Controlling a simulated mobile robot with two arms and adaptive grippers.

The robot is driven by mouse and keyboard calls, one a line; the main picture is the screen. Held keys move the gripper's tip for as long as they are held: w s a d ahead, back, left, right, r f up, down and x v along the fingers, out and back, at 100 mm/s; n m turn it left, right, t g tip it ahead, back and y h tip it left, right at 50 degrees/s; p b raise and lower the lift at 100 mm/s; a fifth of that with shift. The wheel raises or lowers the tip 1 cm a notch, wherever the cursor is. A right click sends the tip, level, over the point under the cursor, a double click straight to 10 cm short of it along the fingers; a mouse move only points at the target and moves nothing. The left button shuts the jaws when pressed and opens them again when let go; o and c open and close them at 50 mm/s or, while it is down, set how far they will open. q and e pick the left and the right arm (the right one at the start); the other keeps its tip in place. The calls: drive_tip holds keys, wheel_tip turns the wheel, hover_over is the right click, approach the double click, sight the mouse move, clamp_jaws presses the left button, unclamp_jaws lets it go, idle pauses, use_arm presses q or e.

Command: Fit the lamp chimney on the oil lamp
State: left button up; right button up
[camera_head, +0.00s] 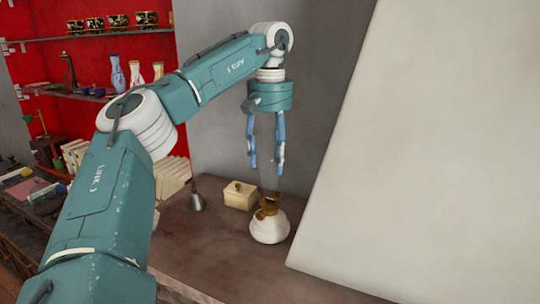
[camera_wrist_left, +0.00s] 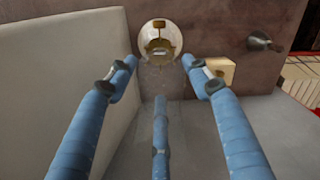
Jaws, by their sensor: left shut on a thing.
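The oil lamp (camera_head: 269,230) has a round cream base and a brass burner on top, and stands upright on the brown table. It also shows from above in the left wrist view (camera_wrist_left: 147,29). My left gripper (camera_head: 266,166) points down above the lamp, its blue fingers around the lamp chimney (camera_head: 267,178). The chimney is clear glass, and only a faint outline of it shows between the fingers and just above the burner. I cannot tell whether its lower rim touches the burner. In the left wrist view my left gripper (camera_wrist_left: 160,68) lines up below the lamp. My right gripper is not in view.
A cream lidded box (camera_head: 240,195) stands just left of the lamp, with a grey cone-shaped tool (camera_head: 197,200) beyond it. A large pale slanted panel (camera_head: 430,150) is close on the right. Shelves with vases (camera_head: 117,75) are behind at left. The table front is clear.

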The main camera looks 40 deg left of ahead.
sight(270, 122)
use_arm(q)
drive_tip(key=shift+f+b, duration=0.85)
drive_tip(key=shift+f, duration=1.4)
drive_tip(key=o, duration=1.4)
drive_tip(key=shift+c, duration=0.2)
wheel_tip(270, 122, up, 11)
drive_tip(key=shift+f, duration=0.15)
drive_tip(key=shift+w+r, duration=0.1)
drive_tip(key=shift+r, duration=0.55)
drive_tip(key=shift+f, duration=0.1)
